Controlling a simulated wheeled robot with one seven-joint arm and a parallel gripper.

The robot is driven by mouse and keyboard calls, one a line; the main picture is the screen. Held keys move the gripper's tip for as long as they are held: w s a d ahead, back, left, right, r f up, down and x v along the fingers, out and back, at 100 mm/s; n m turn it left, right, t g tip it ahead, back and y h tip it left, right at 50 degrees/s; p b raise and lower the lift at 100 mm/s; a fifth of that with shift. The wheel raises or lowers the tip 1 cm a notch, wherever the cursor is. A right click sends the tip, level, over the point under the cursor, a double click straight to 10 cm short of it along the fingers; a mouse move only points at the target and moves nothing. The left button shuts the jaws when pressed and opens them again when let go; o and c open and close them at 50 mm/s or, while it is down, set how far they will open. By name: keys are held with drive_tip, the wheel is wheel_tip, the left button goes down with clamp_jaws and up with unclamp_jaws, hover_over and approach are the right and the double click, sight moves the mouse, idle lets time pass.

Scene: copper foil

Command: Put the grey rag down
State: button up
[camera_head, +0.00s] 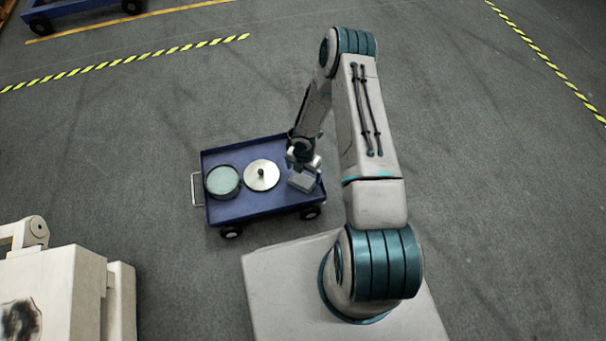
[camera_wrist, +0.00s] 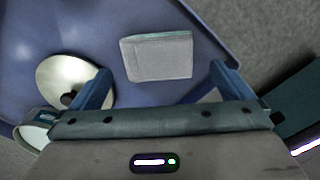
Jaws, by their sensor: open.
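The grey rag (camera_wrist: 158,58) is a folded, flat rectangle lying on the blue cart's bed (camera_wrist: 135,18) in the wrist view. In the head view the rag (camera_head: 303,182) shows at the right end of the blue cart (camera_head: 262,212), just below my gripper (camera_head: 302,163). In the wrist view my gripper (camera_wrist: 162,85) is open, its two blue fingers wide apart. The rag lies ahead of and between the fingers, and neither finger visibly touches it. The exact height of the gripper above the rag is hard to tell.
A pale disc with a dark knob (camera_head: 262,175) lies mid-cart, near my left finger in the wrist view. A round green-topped container (camera_head: 222,181) stands at the cart's left. The cart has a low rim and a white handle (camera_head: 196,189). Open grey floor surrounds it.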

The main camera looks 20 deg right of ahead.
wheel_tip(320, 180, up, 7)
drive_tip(key=p, duration=0.2)
wheel_tip(320, 180, up, 14)
drive_tip(key=m+h, duration=0.2)
drive_tip(key=m, duration=0.4)
hover_over(304, 178)
drive_tip(key=w+d, duration=0.2)
drive_tip(key=d, duration=0.1)
drive_tip(key=s+d+r+m+h, duration=0.1)
drive_tip(key=s+r+m, duration=0.15)
drive_tip(key=r, duration=0.45)
drive_tip(key=s+d+r+m, duration=0.1)
drive_tip(key=s+r+m, duration=0.1)
drive_tip(key=r+m, duration=0.35)
drive_tip(key=s+a+r+m+y, duration=0.1)
drive_tip(key=s+a+r+m, duration=0.2)
drive_tip(key=s+r+m, duration=0.3)
drive_tip(key=s+a+r+m+t+y, duration=0.1)
drive_tip(key=s+r+m, duration=0.5)
drive_tip(key=s+r, duration=0.6)
drive_tip(key=shift+s+a+m+y, duration=0.25)
drive_tip(key=shift+a+m+y, duration=0.2)
drive_tip(key=shift+a, duration=0.65)
drive_tip(key=shift+r, duration=0.1)
